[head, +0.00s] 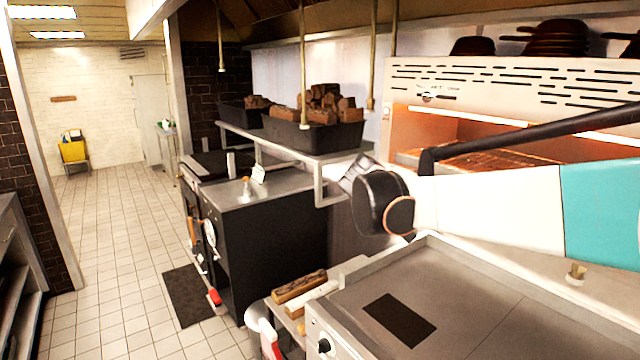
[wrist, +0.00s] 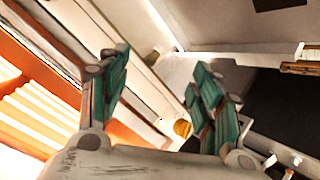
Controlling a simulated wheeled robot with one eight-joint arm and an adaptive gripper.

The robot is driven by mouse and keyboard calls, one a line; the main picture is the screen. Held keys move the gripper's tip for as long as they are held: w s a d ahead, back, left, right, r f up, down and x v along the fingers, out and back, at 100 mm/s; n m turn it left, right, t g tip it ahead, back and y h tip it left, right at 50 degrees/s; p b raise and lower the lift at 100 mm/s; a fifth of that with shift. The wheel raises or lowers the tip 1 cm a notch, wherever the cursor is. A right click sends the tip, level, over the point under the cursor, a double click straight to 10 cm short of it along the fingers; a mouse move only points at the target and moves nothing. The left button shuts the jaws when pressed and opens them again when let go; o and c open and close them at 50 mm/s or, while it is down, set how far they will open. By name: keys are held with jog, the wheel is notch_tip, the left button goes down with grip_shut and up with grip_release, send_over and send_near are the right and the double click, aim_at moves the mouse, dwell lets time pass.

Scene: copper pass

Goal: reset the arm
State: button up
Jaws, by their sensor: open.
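My gripper (wrist: 160,70) shows in the wrist view with its two green-padded fingers spread apart. Nothing is between the fingers. In the head view my arm reaches in from the right, with white and turquoise links and a dark rounded joint at its left end. It hangs between the flat griddle and the lit oven. I cannot make out the gripper's fingers in the head view.
The flat griddle (head: 480,300) is at the lower right, and the orange-lit oven (head: 480,75) is behind my arm. A shelf (head: 270,139) bears black trays (head: 335,137) of wood chunks. Rods (head: 302,60) hang overhead.

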jog(key=s+a+f+y+b, duration=0.1)
jog(key=s+f, duration=0.4)
jog(key=s, duration=0.6)
jog(key=s+f+n+y+b, duration=0.1)
jog(key=s+f+y, duration=0.3)
jog(key=s, duration=0.7)
jog(key=s+a+f+n+y+b, duration=0.1)
jog(key=s+f+y+b, duration=0.1)
jog(key=s+f, duration=0.5)
jog(key=shift+s+a+y+b, duration=0.35)
jog(key=shift+s+y, duration=0.35)
jog(key=shift+s, duration=1.6)
jog(key=shift+f, duration=0.1)
